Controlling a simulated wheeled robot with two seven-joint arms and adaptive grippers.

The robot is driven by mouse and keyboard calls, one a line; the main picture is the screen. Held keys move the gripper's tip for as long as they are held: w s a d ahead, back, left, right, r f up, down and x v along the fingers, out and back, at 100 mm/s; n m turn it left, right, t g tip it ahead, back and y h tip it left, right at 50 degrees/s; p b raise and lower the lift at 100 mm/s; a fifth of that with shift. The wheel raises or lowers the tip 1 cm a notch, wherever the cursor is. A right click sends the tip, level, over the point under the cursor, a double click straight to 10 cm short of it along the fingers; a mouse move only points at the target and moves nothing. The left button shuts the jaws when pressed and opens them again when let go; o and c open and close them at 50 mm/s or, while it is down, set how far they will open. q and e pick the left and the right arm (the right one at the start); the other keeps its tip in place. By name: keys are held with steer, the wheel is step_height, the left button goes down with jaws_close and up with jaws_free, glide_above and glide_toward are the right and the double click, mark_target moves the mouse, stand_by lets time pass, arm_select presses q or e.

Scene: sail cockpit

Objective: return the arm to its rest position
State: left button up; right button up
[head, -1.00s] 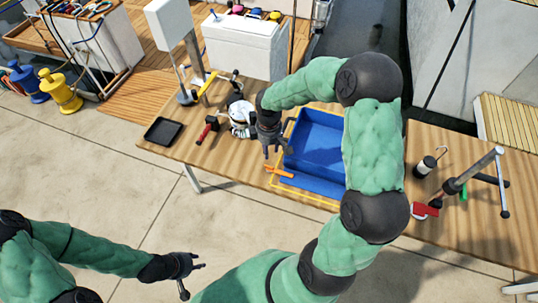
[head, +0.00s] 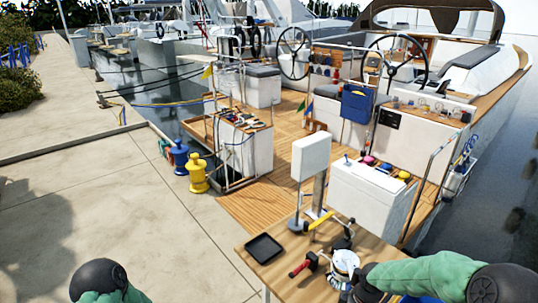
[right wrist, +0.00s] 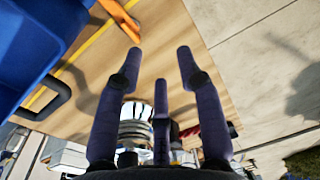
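My right arm enters the head view at the lower right, its green forearm (head: 425,277) reaching left over the wooden table. Its hand is mostly cut off by the frame's bottom edge, beside the silver-and-white winch (head: 345,263). In the right wrist view my right gripper (right wrist: 159,58) has its dark fingers spread, with nothing between them, above the tabletop. The blue bin (right wrist: 38,35) and an orange tool (right wrist: 120,17) lie past the fingers. Of my left arm only a dark joint and green sleeve (head: 98,276) show at the lower left; its gripper is out of frame.
The table (head: 258,274) holds a black tray (head: 264,248) and a red-handled tool (head: 303,265). A white box on a post (head: 311,157) stands behind it, near a white cabinet (head: 365,200) with coloured knobs. Open paving (head: 130,215) lies left.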

steer(key=s+a+f+m+y+b, duration=0.1)
steer(key=s+a+f+m, duration=0.3)
steer(key=s+a+f, duration=0.3)
steer(key=s+a+f+m+y+b, duration=0.1)
steer(key=s+a+f+m, duration=0.4)
steer(key=a+f, duration=0.5)
step_height(320, 180, down, 3)
steer(key=s+y, duration=0.1)
steer(key=s, duration=0.1)
steer(key=shift+s+a, duration=0.3)
steer(key=shift+s, duration=0.1)
steer(key=shift+d+r, duration=0.1)
